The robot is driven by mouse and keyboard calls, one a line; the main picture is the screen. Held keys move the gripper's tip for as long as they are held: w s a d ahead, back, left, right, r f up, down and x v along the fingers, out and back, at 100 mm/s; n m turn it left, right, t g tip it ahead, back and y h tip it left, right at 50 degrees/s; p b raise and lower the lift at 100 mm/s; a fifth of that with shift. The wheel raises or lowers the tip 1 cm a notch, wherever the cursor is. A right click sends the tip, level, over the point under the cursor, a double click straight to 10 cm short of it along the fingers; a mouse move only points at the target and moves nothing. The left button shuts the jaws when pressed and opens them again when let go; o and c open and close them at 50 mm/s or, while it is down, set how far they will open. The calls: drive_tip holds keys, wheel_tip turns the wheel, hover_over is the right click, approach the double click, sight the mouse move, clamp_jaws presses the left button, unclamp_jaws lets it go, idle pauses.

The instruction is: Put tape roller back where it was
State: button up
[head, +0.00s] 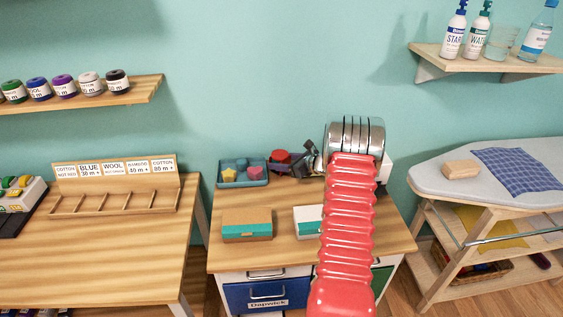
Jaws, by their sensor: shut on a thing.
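My red ribbed arm reaches up over the drawer cabinet and ends in a metal joint. My gripper (302,164) points left from it, low over the back of the cabinet top, partly hidden behind the arm. It is shut on a small dark thing with a red part, which looks like the tape roller (282,158). The roller is just right of the blue-grey tray. I cannot tell whether it touches the cabinet top.
The tray (228,183) holds small coloured shapes. Two boxes, one brown and teal (247,224), one white and green (307,221), stand in front. A sorting rack (118,186) is on the left table, an ironing board (500,170) at right.

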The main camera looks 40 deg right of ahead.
sight(286, 161)
drive_tip(key=o, duration=0.9)
drive_tip(key=shift+s, duration=0.1)
drive_tip(key=shift+v, duration=3.75)
drive_tip(key=shift+r, duration=0.1)
